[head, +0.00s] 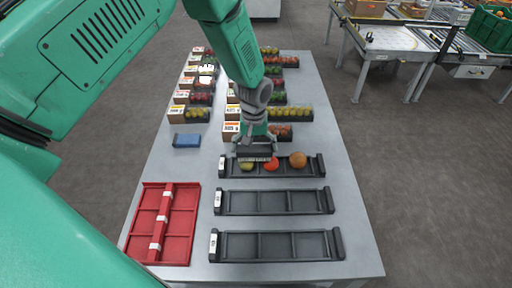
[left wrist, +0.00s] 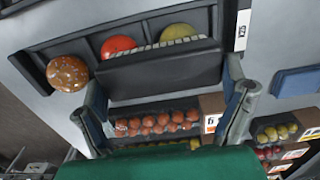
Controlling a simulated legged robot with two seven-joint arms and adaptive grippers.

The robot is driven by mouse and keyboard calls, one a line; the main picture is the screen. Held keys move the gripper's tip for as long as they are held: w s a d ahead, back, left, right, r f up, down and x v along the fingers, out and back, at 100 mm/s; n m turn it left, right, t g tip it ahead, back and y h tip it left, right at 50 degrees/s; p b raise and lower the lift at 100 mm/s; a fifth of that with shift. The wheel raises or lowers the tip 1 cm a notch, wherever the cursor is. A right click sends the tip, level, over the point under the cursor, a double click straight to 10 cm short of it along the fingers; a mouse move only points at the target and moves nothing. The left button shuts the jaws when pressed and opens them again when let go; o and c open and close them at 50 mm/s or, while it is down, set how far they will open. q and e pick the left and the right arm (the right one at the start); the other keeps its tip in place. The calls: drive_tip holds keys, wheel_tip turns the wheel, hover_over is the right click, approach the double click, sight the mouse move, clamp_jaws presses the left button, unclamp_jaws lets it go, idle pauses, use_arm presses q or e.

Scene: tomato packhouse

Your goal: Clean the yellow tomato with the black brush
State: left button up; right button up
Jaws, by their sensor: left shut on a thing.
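The yellow tomato (head: 247,165) sits in the left compartment of the nearest-to-back black tray (head: 313,172); it also shows in the left wrist view (left wrist: 182,33). A red tomato (head: 271,165) is in the middle compartment. An orange-brown tomato (head: 297,160), flecked in the left wrist view (left wrist: 68,74), is on the right. My left gripper (head: 255,146) is shut on the black brush (left wrist: 160,72), pale bristles toward the tomatoes. The brush is over the tray's back side, beside the yellow and red tomatoes. Whether the bristles touch either is unclear. My right gripper is not in view.
Two empty black trays (head: 275,192) (head: 332,231) lie nearer on the table. A red divided tray (head: 193,222) is at front left, a blue block (head: 187,140) behind it. Boxes and several punnets of tomatoes (head: 290,114) fill the back, close behind the gripper.

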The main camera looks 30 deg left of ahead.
sight(243, 147)
use_arm(q)
drive_tip(key=shift+s+a+f, duration=0.15)
drive_tip(key=shift+a, duration=0.75)
drive_tip(key=shift+s+a, duration=0.1)
drive_tip(key=shift+s, duration=0.1)
drive_tip(key=shift+s+r+p, duration=0.2)
drive_tip(key=shift+p, duration=0.15)
drive_tip(key=shift+s, duration=0.25)
drive_tip(key=shift+s+a+f+p, duration=0.1)
drive_tip(key=shift+s+a+p, duration=0.1)
drive_tip(key=shift+a, duration=0.35)
drive_tip(key=shift+s+a+p, duration=0.15)
drive_tip(key=shift+a, duration=0.4)
drive_tip(key=shift+a+f, duration=0.1)
drive_tip(key=shift+a, duration=0.3)
drive_tip(key=shift+d, duration=0.75)
drive_tip(key=shift+w+d+r, duration=0.2)
drive_tip(key=shift+d, duration=0.2)
drive_tip(key=shift+w+d+f+b, duration=0.2)
drive_tip(key=shift+w+d+b, duration=0.1)
drive_tip(key=shift+w, duration=0.25)
drive_tip(key=shift+w+d, duration=0.25)
drive_tip(key=shift+d, duration=0.3)
drive_tip(key=shift+w+d+r, duration=0.15)
drive_tip(key=shift+d, duration=0.4)
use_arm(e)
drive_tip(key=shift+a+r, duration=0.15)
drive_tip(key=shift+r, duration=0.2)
